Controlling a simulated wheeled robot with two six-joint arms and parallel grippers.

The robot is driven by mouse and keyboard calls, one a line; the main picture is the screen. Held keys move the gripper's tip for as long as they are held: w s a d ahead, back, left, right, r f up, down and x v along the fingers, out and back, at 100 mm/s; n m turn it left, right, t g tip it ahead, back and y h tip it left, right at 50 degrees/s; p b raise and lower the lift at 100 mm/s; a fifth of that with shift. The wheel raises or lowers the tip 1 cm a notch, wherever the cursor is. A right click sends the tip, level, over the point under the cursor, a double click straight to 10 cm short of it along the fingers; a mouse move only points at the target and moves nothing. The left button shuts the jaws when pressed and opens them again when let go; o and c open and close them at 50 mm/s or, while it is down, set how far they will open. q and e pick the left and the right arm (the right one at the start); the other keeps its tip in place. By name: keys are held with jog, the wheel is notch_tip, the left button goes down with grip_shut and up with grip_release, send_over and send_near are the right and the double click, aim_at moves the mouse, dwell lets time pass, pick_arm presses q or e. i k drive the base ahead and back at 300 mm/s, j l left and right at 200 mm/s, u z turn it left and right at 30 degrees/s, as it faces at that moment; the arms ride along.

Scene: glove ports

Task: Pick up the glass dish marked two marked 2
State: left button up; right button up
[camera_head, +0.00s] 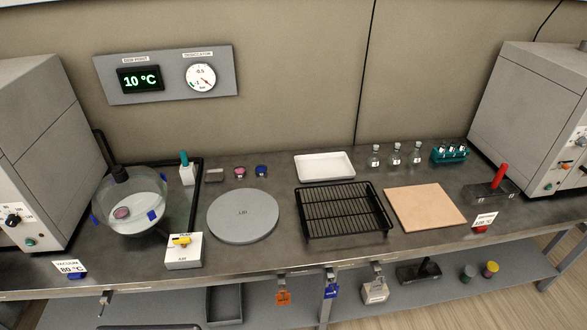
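No glass dish with a readable 2 shows. A small round dish with pink contents (240,172) and a small round dish with blue contents (261,171) stand side by side on the bench behind the grey disc. Another small pink dish (122,213) sits inside the round glass vessel (135,190) at the left. Marks on these dishes are too small to read. Neither of my grippers is in view.
A grey disc (243,218), a black wire rack (345,214), a tan board (425,207) and a white tray (324,167) lie on the bench. Small flasks (396,157) and a teal rack (450,154) stand behind. Large grey boxes (532,110) flank the bench.

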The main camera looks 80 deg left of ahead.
aim_at(240, 171)
jog(key=k+j+u, duration=0.15)
jog(key=u, duration=0.25)
jog(key=k+u, duration=0.1)
jog(key=u, duration=2.6)
